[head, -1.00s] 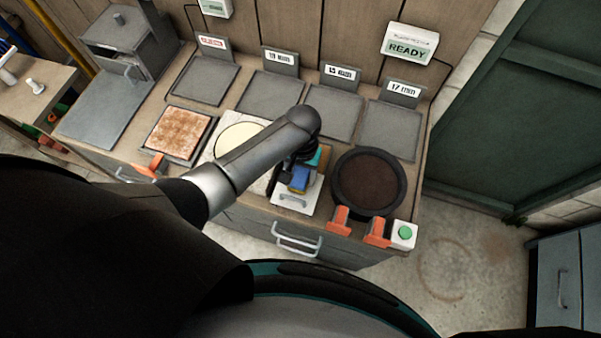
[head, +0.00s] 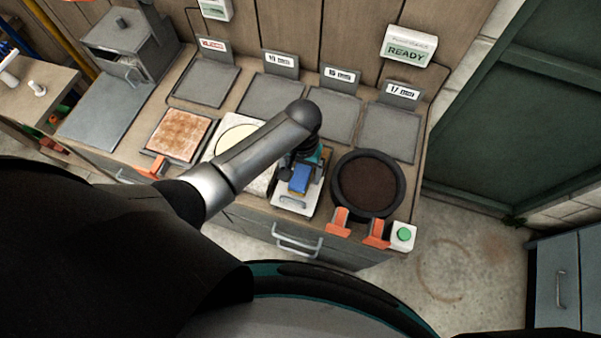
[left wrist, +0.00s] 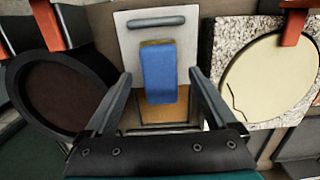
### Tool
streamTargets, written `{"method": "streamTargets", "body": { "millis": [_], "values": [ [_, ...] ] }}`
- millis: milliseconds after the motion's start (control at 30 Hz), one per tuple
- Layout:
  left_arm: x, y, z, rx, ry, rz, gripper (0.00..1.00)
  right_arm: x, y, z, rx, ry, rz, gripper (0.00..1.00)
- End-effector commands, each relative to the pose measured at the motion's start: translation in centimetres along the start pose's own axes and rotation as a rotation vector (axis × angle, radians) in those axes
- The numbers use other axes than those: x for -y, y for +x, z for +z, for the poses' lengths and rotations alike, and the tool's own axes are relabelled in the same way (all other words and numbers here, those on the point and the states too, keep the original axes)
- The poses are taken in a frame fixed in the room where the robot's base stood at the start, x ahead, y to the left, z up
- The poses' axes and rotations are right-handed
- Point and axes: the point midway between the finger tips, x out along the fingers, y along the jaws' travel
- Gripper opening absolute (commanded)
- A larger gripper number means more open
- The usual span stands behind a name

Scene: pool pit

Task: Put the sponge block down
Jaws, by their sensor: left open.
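The sponge block (head: 300,180) is blue with a thin yellow-brown edge. It sits on a white plate with a grey bar handle (head: 292,203) near the counter's front edge. In the left wrist view the sponge block (left wrist: 159,75) stands between the two spread fingers, with a gap on each side. My left gripper (left wrist: 159,76) is open and holds nothing. In the head view my left gripper (head: 304,160) is just behind the block, and my arm partly hides it. My right gripper is not in view.
A round dark pan (head: 368,183) stands right of the plate, with orange clamps (head: 376,233) and a green button box (head: 403,236) in front. A speckled slab with a cream disc (head: 238,140) lies left. Grey labelled plates (head: 389,132) line the back.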

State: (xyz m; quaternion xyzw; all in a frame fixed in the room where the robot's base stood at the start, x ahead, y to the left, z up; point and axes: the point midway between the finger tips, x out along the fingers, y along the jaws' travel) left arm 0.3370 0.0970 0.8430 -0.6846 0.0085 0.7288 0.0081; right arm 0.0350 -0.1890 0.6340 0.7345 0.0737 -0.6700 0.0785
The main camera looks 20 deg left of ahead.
Motion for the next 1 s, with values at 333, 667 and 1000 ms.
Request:
{"method": "streamTargets", "body": {
  "millis": [333, 667, 1000],
  "values": [
    [0.0, -7.5, -0.1, -0.003, -0.001, 0.001, 0.91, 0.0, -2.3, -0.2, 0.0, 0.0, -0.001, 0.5],
    [0.0, -9.7, 0.0, 0.0, -0.002, 0.0, 0.91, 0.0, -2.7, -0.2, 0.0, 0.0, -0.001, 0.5],
    [0.0, -9.7, 0.0, 0.0, -0.001, 0.0, 0.91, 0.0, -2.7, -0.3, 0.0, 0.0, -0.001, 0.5]
  ]
}}
